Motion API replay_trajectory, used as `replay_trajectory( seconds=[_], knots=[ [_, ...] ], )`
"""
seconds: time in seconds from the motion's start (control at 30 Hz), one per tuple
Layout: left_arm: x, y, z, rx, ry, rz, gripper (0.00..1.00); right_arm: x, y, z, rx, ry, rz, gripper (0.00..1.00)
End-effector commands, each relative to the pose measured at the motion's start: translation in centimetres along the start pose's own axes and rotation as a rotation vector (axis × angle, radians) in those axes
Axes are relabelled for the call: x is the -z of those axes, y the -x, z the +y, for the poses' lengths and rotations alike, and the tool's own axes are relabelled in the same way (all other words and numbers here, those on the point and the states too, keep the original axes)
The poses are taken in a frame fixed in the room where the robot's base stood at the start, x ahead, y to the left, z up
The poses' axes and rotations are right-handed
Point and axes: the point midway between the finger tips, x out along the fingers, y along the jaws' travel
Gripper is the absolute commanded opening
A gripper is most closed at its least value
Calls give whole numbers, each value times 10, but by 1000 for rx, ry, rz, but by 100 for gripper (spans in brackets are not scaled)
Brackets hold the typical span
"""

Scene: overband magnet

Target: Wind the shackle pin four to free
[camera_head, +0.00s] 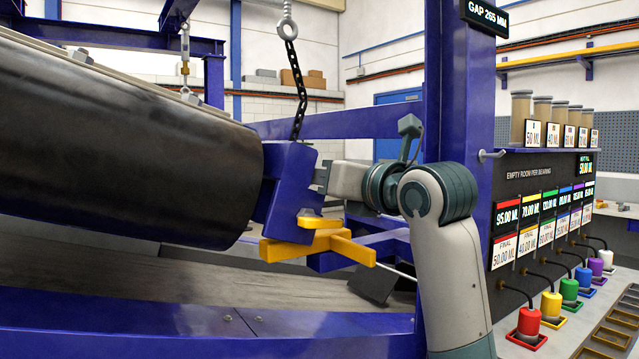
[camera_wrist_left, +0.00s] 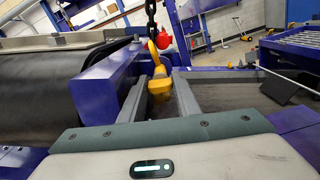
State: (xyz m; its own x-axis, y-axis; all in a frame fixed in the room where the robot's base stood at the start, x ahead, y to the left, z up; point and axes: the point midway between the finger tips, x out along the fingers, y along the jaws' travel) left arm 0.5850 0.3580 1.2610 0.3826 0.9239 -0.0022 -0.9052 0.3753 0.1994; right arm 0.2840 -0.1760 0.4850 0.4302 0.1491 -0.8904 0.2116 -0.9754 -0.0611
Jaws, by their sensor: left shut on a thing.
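In the left wrist view a yellow shackle (camera_wrist_left: 154,52) hangs at the lower end of a dark chain (camera_wrist_left: 151,14). The yellow head of its pin (camera_wrist_left: 160,86) sits between the two fingers of my left gripper (camera_wrist_left: 158,92), which is shut on it. In the head view my left gripper (camera_head: 323,178) points left at the end of the blue magnet frame (camera_head: 287,185). The chain (camera_head: 298,90) runs down behind that frame, so the shackle and pin are hidden there. How far the pin is threaded cannot be seen. My right gripper is in neither view.
A dark belt drum (camera_head: 120,140) fills the left. A yellow cross-shaped part (camera_head: 325,245) sticks out below my gripper. A blue post (camera_head: 465,120) stands behind my arm. A panel with labels and coloured pots (camera_head: 530,322) is at the right.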

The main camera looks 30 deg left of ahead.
Motion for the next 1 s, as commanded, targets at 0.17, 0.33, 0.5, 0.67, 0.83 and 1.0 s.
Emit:
replay_trajectory(
  seconds=[0.17, 0.33, 0.5, 0.67, 0.83, 1.0],
  knots=[
    [1, 0, 0, 1, 113, -1, 7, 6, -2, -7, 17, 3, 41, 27],
    [0, 0, 1, 2, 180, -1, 7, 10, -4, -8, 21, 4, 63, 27],
    [0, 0, 1, 2, 208, -1, 7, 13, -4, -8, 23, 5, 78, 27],
    [0, 0, 1, 2, 213, -1, 7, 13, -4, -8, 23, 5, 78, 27],
    [0, 0, 1, 2, 212, -1, 7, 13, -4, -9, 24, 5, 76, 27],
    [0, 0, 1, 2, 211, -1, 38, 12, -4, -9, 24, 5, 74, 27]
  ],
)
